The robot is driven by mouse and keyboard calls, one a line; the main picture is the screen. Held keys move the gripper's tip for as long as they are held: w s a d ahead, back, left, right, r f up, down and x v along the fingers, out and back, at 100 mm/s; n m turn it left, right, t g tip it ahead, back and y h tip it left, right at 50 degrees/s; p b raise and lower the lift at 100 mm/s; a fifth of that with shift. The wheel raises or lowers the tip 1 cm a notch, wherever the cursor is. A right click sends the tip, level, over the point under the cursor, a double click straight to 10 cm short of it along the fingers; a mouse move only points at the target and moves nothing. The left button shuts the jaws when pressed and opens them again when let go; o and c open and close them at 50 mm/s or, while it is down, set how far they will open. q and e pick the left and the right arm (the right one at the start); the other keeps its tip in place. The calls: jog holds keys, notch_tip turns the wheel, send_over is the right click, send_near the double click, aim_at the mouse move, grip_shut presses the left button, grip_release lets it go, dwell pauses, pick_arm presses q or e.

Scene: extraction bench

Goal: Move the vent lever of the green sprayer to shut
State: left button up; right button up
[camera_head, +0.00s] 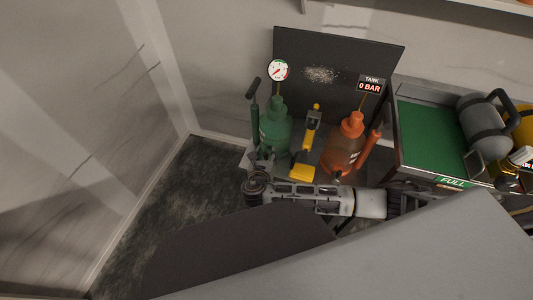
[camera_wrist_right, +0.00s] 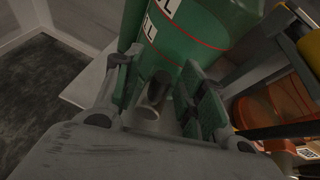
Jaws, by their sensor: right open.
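The green sprayer (camera_head: 275,132) stands upright on the bench, left of the orange one, with a dark pump handle on its left side. Its lower body fills the top of the right wrist view (camera_wrist_right: 205,25). My right gripper (camera_head: 262,160) is low at the front of the green sprayer. In the wrist view its two fingers (camera_wrist_right: 160,90) are apart. A short grey metal piece with a dark rounded end (camera_wrist_right: 155,90) lies between them; it may be the vent lever, but its setting cannot be told. My left gripper is not in view.
A round gauge (camera_head: 278,70) stands above the green sprayer. A yellow and black tool (camera_head: 305,150) stands close on its right, then the orange sprayer (camera_head: 343,145) with a "0 BAR" display (camera_head: 370,85). A green-floored tray (camera_head: 430,135) is further right. A dark board (camera_head: 330,55) stands behind.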

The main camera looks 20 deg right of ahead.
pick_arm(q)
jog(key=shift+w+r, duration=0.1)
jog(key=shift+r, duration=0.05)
pick_arm(e)
grip_shut()
dwell(0.4)
jog(key=shift+d+p, duration=0.1)
jog(key=shift+p, duration=0.8)
jog(key=shift+s+d+m+t+y+p, duration=0.15)
jog(key=shift+m+t+y+p, duration=0.2)
jog(key=shift+p, duration=0.35)
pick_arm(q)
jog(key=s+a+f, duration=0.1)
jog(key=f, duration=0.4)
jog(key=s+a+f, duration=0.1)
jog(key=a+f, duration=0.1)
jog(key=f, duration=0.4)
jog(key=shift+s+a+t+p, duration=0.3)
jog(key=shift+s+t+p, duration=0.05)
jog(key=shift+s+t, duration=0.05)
pick_arm(e)
jog(key=shift+d, duration=0.1)
